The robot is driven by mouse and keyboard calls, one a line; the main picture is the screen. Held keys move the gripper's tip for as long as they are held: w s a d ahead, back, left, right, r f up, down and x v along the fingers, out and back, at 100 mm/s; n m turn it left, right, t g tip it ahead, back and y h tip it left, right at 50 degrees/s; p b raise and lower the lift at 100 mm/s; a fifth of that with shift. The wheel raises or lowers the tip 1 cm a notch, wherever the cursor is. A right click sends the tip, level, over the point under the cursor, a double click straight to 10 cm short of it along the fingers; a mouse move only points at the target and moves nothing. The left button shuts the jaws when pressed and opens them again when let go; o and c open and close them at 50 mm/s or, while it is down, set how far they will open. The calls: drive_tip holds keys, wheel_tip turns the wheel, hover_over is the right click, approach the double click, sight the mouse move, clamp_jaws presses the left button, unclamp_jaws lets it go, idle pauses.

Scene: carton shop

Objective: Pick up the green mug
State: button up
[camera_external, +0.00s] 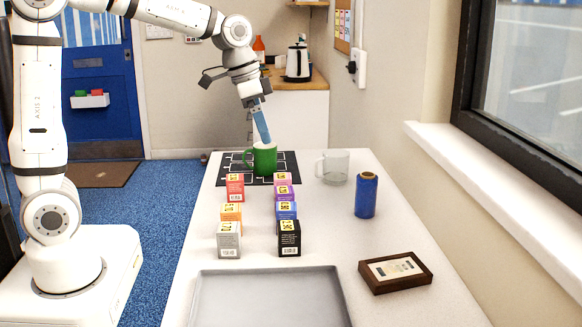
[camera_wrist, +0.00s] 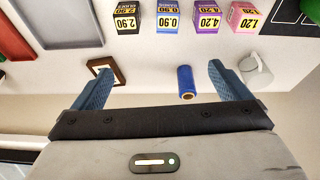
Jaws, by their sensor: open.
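The green mug (camera_external: 264,161) stands upright on the dark mat, its handle pointing left. My gripper (camera_external: 263,130) is tilted, with its blue fingers close above the mug's rim in the external view; I cannot tell whether they touch it. In the wrist view my gripper (camera_wrist: 160,67) shows two blue fingers spread wide with nothing held between them. A green patch (camera_wrist: 312,9) at that view's upper right corner may be part of the mug; the rest is out of frame.
Several small priced boxes (camera_external: 235,187) stand in two columns in front. A grey tray (camera_external: 198,300) and a framed picture (camera_external: 396,271) lie nearer.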

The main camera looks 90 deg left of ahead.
drive_tip(key=w+a+f+b, duration=0.1)
drive_tip(key=w+a+f, duration=0.15)
drive_tip(key=a, duration=0.65)
drive_tip(key=w+a+f+b, duration=0.1)
drive_tip(key=a+f, duration=0.3)
drive_tip(key=a, duration=0.5)
drive_tip(key=t+b, duration=0.1)
drive_tip(key=b, duration=0.1)
approach(265, 156)
drive_tip(key=w+a+f, duration=0.1)
drive_tip(key=a+f, duration=0.3)
drive_tip(key=shift+n+y, duration=0.3)
drive_tip(key=shift+n, duration=0.1)
drive_tip(key=x, duration=0.8)
drive_tip(key=shift+d+p, duration=0.25)
drive_tip(key=shift+p, duration=0.05)
drive_tip(key=shift+r, duration=0.15)
drive_tip(key=c, duration=1.3)
drive_tip(key=shift+r, duration=0.1)
